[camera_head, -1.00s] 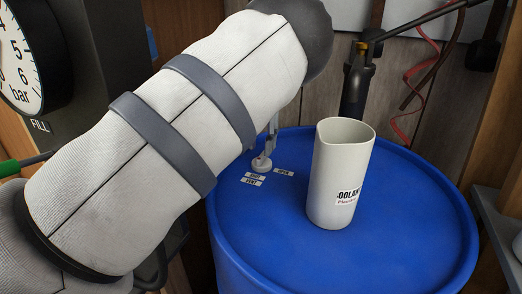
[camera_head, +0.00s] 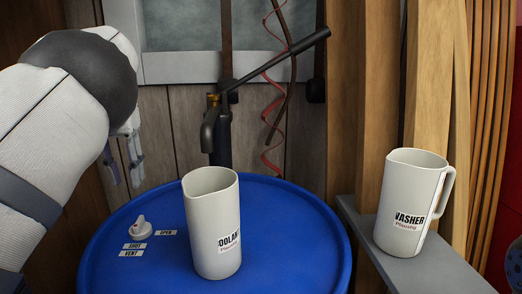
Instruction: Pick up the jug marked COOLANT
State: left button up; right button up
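The jug marked COOLANT (camera_head: 212,220) is a tall off-white jug with an open top. It stands upright on the blue drum lid (camera_head: 300,235), its label turned toward the right. My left gripper (camera_head: 126,178) hangs at the left, beyond my forearm, pointing down. Its two fingers look apart with nothing between them. It is to the left of the jug and not touching it. My forearm hides part of the gripper.
A white valve knob (camera_head: 139,229) with SHUT, OPEN and VENT labels is on the lid left of the jug. A similar jug marked WASHER (camera_head: 408,205) stands on a grey shelf (camera_head: 425,270) at right. A dark pump with a lever (camera_head: 222,135) rises behind the jug.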

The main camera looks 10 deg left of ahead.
aim_at(211, 194)
jog(key=k+l, duration=0.55)
jog(key=l, duration=0.15)
jog(key=k+l, duration=0.55)
jog(key=l, duration=0.15)
